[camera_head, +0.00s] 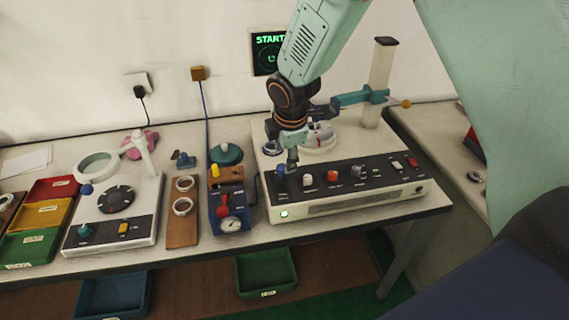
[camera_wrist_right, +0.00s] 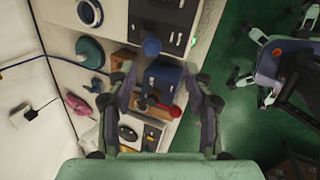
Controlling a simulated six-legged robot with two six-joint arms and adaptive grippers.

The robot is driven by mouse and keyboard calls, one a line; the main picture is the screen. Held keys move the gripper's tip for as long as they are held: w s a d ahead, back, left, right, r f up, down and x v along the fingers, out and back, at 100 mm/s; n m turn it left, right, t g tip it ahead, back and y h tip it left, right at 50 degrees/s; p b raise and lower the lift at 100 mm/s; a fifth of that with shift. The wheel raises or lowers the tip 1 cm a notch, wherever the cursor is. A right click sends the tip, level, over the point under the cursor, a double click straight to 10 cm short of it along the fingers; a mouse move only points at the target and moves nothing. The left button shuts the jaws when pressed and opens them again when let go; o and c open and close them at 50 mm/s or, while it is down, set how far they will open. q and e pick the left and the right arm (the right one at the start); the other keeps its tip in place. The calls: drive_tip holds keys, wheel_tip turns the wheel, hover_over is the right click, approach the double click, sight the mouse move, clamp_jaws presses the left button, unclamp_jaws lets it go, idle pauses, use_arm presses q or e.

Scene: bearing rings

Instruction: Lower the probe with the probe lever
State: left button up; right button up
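The white machine (camera_head: 350,205) at the right of the bench has a black front panel with coloured knobs. A blue-topped lever (camera_head: 281,170) stands at the panel's left end; it seems to be the probe lever, but I see no label. My right gripper (camera_head: 291,155) is just above and beside it, pointing down. In the right wrist view, the blue ball knob (camera_wrist_right: 151,46) shows near my open fingers (camera_wrist_right: 165,85); I cannot tell whether they touch it. My left gripper is out of view.
Left of the machine stand a blue gauge box (camera_head: 232,210) with a red knob, a brown board with metal rings (camera_head: 182,225) and another white device (camera_head: 140,225). Coloured trays (camera_head: 48,212) lie far left. A START screen (camera_head: 266,52) is on the wall.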

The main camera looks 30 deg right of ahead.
drive_tip(key=shift+v, duration=1.95)
